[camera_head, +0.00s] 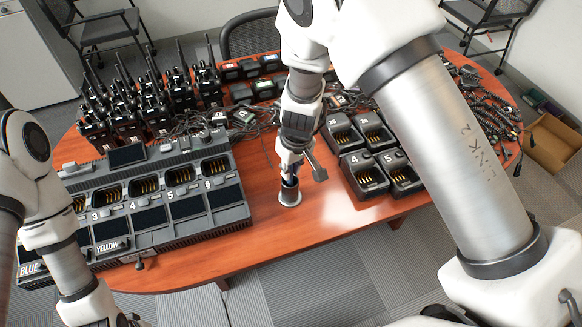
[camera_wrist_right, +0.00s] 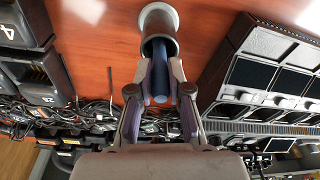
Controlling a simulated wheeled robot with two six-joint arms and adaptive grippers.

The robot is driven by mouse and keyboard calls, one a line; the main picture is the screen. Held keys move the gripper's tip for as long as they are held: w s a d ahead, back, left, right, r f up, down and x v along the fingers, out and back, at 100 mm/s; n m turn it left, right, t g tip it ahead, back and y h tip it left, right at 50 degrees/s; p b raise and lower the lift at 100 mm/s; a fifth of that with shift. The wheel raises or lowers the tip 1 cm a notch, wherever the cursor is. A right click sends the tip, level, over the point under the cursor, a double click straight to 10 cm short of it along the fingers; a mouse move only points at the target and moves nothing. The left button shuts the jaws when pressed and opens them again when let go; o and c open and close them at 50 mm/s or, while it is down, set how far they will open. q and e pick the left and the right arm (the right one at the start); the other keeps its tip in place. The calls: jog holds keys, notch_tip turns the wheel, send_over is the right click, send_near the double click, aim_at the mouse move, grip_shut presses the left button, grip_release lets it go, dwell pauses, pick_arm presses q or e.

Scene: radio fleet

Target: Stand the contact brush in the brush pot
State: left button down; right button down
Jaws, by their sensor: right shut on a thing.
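The brush pot (camera_head: 289,196), a small grey cylinder with a flared foot, stands upright near the table's front edge. It also shows at the top of the right wrist view (camera_wrist_right: 158,18), its mouth facing me. My right gripper (camera_head: 291,172) is directly above the pot, pointing down. In the right wrist view its fingers (camera_wrist_right: 160,78) are shut on the contact brush (camera_wrist_right: 160,72), of which a blue, rod-like part shows. The brush's far end reaches into the pot's mouth; how deep it sits is hidden. My left arm is at the lower left, its fingers out of view.
A large multi-bay charger (camera_head: 150,200) lies left of the pot, and smaller charger cups (camera_head: 365,172) stand to its right. Radios (camera_head: 150,105) and tangled cables (camera_head: 250,120) fill the back. Bare wood surrounds the pot. A cardboard box (camera_head: 553,143) is on the floor at right.

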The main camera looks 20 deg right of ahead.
jog(key=shift+f, duration=0.15)
jog(key=c, duration=1.5)
grip_release()
jog(key=shift+f, duration=0.1)
jog(key=o, duration=0.4)
